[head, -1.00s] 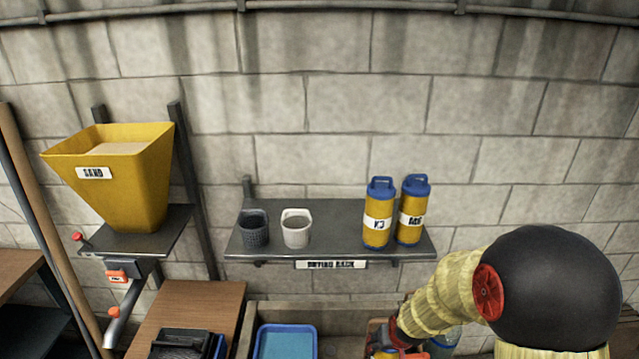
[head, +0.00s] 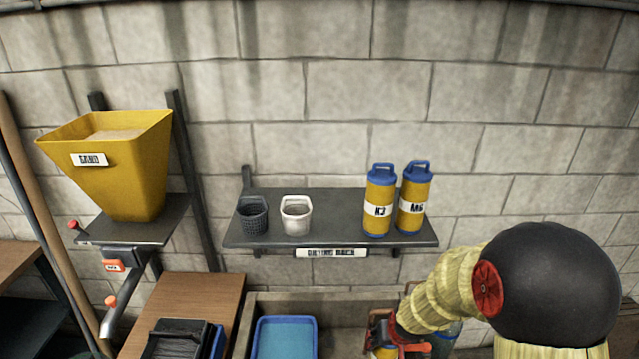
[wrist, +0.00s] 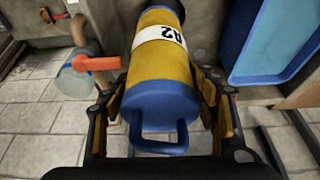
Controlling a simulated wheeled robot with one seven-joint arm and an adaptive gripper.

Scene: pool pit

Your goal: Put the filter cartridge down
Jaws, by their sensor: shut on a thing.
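The filter cartridge (wrist: 155,100) is a yellow cylinder with blue ends, a blue loop handle and a white label that seems to read A2. In the wrist view it lies between the two fingers of my gripper (wrist: 163,98), which is shut on it. In the head view my gripper (head: 397,338) is at the bottom edge, below and in front of the shelf, and a bit of yellow shows there. Two similar cartridges, one left (head: 379,200) and one right (head: 414,197), stand upright on the shelf labelled drying rack (head: 330,217).
A dark cup (head: 252,215) and a white cup (head: 296,215) stand at the shelf's left; its middle is clear. A blue tray (head: 285,340) is below. A yellow sand hopper (head: 110,165) is at left. A red valve handle (wrist: 95,64) is close beside my gripper.

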